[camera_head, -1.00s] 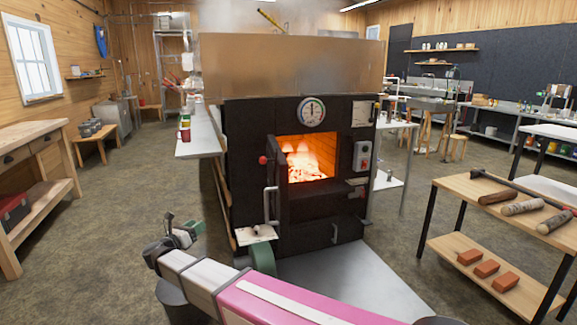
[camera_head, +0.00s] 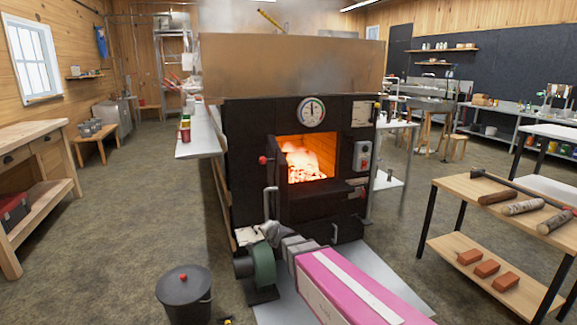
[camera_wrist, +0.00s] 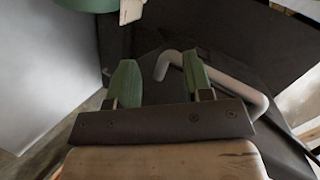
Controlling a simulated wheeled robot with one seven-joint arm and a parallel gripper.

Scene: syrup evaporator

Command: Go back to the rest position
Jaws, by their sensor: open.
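My gripper (camera_head: 268,232) is low in front of the evaporator's firebox (camera_head: 307,160), beside the green blower (camera_head: 263,266). In the wrist view its two green fingers (camera_wrist: 160,80) stand apart with no object clearly held. A light grey bent bar handle (camera_wrist: 238,88) passes close behind and right of the right finger; I cannot tell whether they touch. In the head view the door handle (camera_head: 268,201) rises just above my gripper. The firebox is open with a fire burning inside. My pink arm reaches in from the lower right.
A black lidded pot (camera_head: 183,293) stands on the floor at the lower left. A wooden table (camera_head: 450,187) with logs and bricks is on the right. A workbench (camera_head: 38,150) stands at the left. The floor between the bench and the evaporator is mostly clear.

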